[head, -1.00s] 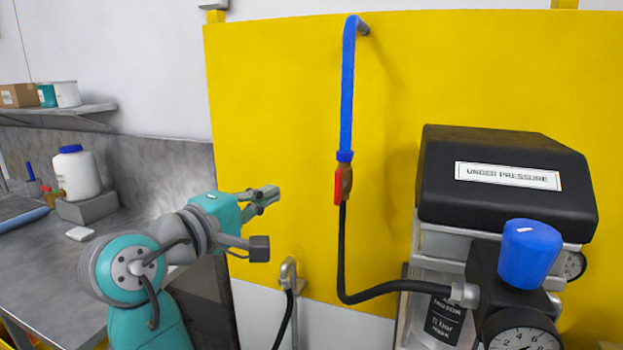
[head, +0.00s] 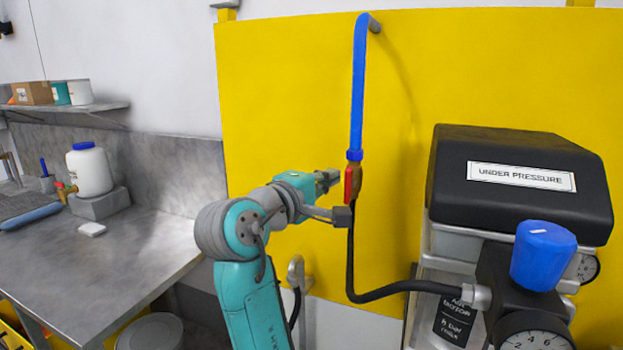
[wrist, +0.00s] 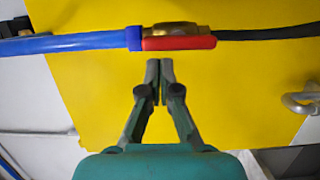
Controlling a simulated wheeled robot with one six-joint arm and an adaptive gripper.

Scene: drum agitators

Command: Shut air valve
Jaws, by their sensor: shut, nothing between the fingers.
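The air valve is a brass body (head: 357,173) with a red lever (head: 348,186), set between a blue pipe (head: 358,95) above and a black hose (head: 350,255) below. The red lever lies along the line of the pipe. My gripper (head: 334,176) is just left of the lever in the head view. In the wrist view the red lever (wrist: 180,43) and brass body (wrist: 177,29) run crosswise beyond the fingertips. My gripper (wrist: 160,62) is shut and empty there, with a gap between its tips and the lever.
A yellow panel (head: 285,70) stands behind the valve. At right is a black-topped machine (head: 520,190) labelled "UNDER PRESSURE", with a blue knob (head: 543,255) and gauges. A metal hook (head: 296,270) is low on the panel. A grey bench (head: 130,250) with a white bottle (head: 90,170) stands at left.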

